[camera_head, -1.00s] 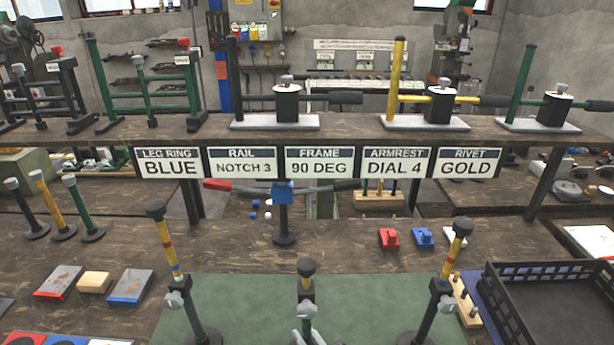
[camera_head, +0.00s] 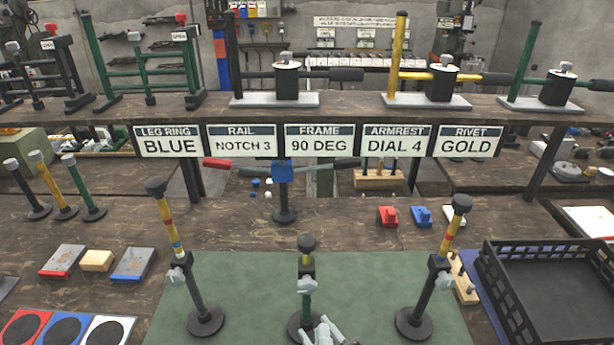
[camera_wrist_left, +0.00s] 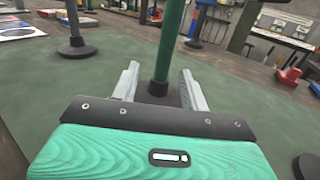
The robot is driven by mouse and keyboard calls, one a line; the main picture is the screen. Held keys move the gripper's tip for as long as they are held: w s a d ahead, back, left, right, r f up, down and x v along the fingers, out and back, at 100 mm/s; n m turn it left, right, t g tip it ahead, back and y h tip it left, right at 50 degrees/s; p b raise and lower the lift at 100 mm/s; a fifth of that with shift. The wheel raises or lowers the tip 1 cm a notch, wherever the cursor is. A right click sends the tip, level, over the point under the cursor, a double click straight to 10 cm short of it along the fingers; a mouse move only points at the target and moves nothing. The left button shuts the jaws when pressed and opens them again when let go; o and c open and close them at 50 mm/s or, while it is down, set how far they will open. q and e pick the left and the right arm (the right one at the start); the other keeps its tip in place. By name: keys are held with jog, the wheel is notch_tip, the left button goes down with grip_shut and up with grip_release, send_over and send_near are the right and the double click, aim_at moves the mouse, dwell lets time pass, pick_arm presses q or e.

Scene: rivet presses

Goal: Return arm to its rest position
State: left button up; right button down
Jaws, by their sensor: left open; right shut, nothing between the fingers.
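My left gripper (camera_head: 328,330) shows at the bottom middle of the head view, by the foot of the middle post (camera_head: 306,275), which has a dark cap and a green lower part. In the left wrist view the two fingers (camera_wrist_left: 158,78) are spread and hold nothing. The green post (camera_wrist_left: 170,40) and its round dark base appear in the gap, at or just beyond the fingertips. My right gripper is in neither view.
Banded posts stand left (camera_head: 170,225) and right (camera_head: 450,235) of the middle one on the green mat (camera_head: 250,275). A black crate (camera_head: 490,285) is at the right. Signs (camera_head: 318,140) hang from the raised shelf behind.

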aim_at(310, 316)
pick_arm(q)
jog(key=shift+s+d+r, duration=0.1)
jog(key=shift+s+d, duration=0.85)
jog(key=shift+d, duration=0.1)
jog(key=x, duration=0.7)
jog(key=shift+w+a, duration=0.15)
jog(key=shift+w, duration=0.1)
jog(key=shift+w+a, duration=0.35)
jog(key=shift+w+a, duration=0.1)
